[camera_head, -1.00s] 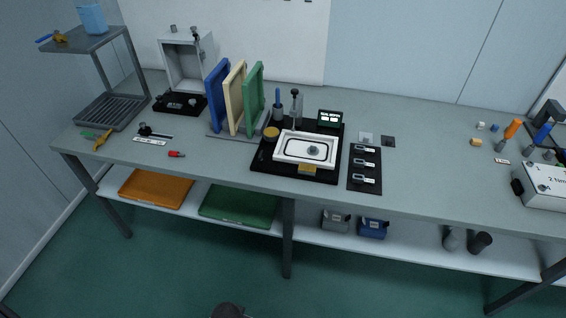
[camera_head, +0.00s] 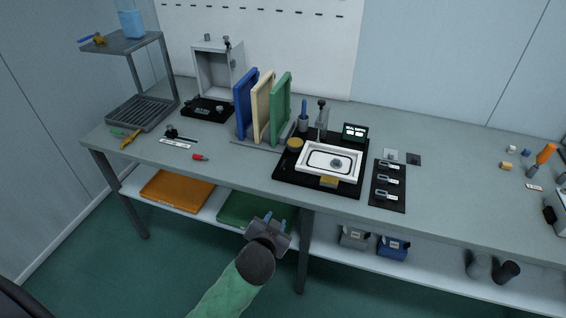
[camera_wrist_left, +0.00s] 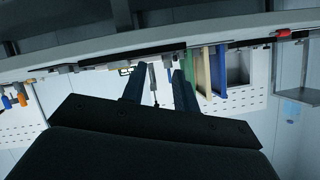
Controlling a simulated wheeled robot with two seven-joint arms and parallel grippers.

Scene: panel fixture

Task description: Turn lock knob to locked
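A black plate (camera_head: 206,109) with a small grey knob (camera_head: 219,108) and white lettering lies in front of the open grey box (camera_head: 214,72) at the back left of the bench. Another round grey knob-like part (camera_head: 336,163) sits in the white tray (camera_head: 313,172) on the black fixture. I cannot tell which is the lock knob, nor read a knob position. My left gripper (camera_head: 275,221) is in front of the bench edge, below the top, open and empty. Its two spread fingers show in the left wrist view (camera_wrist_left: 158,88). My right gripper is not in view.
Upright blue, cream and green panels (camera_head: 262,105) stand between the grey box and the fixture. A grey rack (camera_head: 145,112) stands far left. A red-handled tool (camera_head: 200,157) lies near the front edge. An orange tray (camera_head: 177,190) is on the lower shelf.

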